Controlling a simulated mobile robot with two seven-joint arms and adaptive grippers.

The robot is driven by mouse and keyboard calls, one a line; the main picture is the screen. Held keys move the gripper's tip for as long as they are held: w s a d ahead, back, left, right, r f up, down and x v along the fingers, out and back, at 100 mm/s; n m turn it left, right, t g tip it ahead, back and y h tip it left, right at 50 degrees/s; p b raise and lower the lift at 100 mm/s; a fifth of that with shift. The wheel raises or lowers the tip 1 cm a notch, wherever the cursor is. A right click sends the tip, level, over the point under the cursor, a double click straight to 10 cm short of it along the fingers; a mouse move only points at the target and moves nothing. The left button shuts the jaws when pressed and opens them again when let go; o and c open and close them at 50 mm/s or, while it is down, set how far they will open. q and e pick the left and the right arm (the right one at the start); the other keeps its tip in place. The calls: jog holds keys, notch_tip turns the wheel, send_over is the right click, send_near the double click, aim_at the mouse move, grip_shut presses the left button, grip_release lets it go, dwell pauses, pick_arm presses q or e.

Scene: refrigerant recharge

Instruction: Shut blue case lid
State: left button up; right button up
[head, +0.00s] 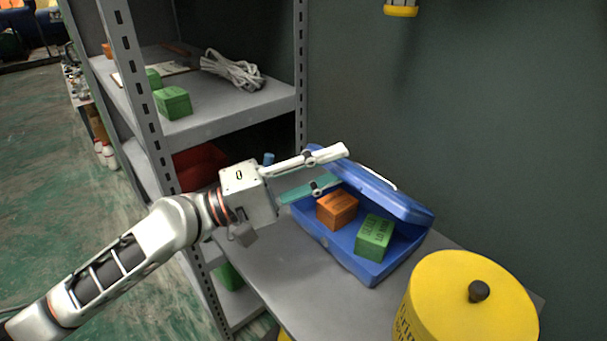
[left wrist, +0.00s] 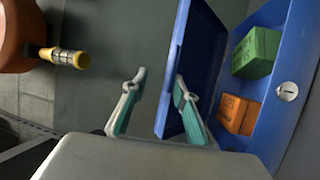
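The blue case (head: 345,251) stands on a grey shelf top with its lid (head: 385,195) partly open, tilted up along the wall side. The lid (left wrist: 205,55) and case body (left wrist: 285,95) also show in the left wrist view. An orange box (head: 337,209) and a green box (head: 374,237) lie inside the case. My left gripper (head: 335,168) is open at the lid's left end. In the left wrist view, one finger is beside the lid's outer side and the other overlaps its inner side; contact is unclear. My right gripper is not in view.
A yellow canister (head: 466,305) stands right of the case, near the front. A grey rack (head: 215,105) with green boxes and a coiled white cable (head: 232,70) stands at the left. The dark wall is close behind the case. An orange-red tank (left wrist: 15,35) shows in the left wrist view.

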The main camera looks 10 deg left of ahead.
pick_arm(q)
jog(key=v, duration=0.5)
jog(key=shift+s+a, duration=0.2)
jog(key=shift+a, duration=0.15)
jog(key=a+f+b, duration=0.1)
jog(key=f+b, duration=0.1)
jog(key=s+a+f+b, duration=0.1)
jog(key=a+f+b, duration=0.3)
jog(key=f+b, duration=0.1)
jog(key=shift+s, duration=0.25)
jog(key=shift+s+a+b, duration=0.1)
jog(key=shift+a+b, duration=0.1)
jog(key=shift+b, duration=0.25)
jog(key=shift+r, duration=0.1)
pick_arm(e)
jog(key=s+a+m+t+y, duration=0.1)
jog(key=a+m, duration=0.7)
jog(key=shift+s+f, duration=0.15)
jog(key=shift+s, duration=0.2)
